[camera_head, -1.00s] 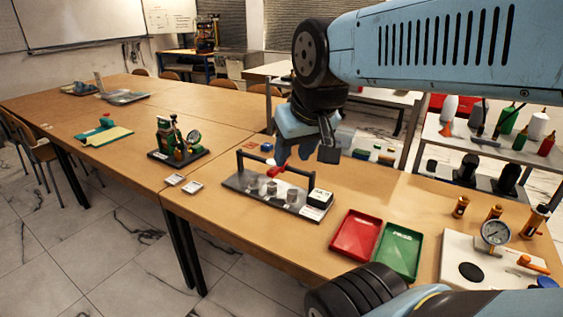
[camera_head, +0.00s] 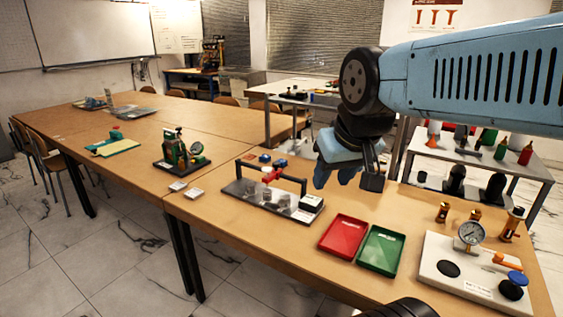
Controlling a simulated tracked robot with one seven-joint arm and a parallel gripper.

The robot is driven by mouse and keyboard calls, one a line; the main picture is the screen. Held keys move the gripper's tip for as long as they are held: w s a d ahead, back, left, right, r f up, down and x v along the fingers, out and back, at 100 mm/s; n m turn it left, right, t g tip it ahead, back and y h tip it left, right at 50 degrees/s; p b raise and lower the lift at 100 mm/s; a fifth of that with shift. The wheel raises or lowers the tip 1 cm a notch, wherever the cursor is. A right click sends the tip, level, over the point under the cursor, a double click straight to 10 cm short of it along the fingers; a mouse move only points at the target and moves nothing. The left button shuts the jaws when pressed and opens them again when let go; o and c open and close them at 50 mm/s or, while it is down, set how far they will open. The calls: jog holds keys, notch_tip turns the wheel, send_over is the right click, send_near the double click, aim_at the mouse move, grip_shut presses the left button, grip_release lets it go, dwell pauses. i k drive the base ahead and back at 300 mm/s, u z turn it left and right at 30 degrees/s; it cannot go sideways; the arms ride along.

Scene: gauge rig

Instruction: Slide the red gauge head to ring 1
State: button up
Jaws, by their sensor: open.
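The gauge rig (camera_head: 240,191) is a dark base with a black bar across it on the near table. A black-and-white box (camera_head: 311,203) is at the base's right end. Ring numbers are too small to read. My gripper (camera_head: 347,178) appears above and right of the rig, apart from the red head, open with nothing visible between its jaws.
A red tray (camera_head: 343,236) and a green tray (camera_head: 381,250) lie right of the rig. A white plate with a dial gauge (camera_head: 470,235) is farther right. A green device (camera_head: 181,155) stands to the left. Small blue and red pieces (camera_head: 265,158) lie behind the rig.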

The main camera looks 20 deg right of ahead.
aim_at(276, 171)
jog(key=z, duration=0.1)
jog(key=i, duration=0.85)
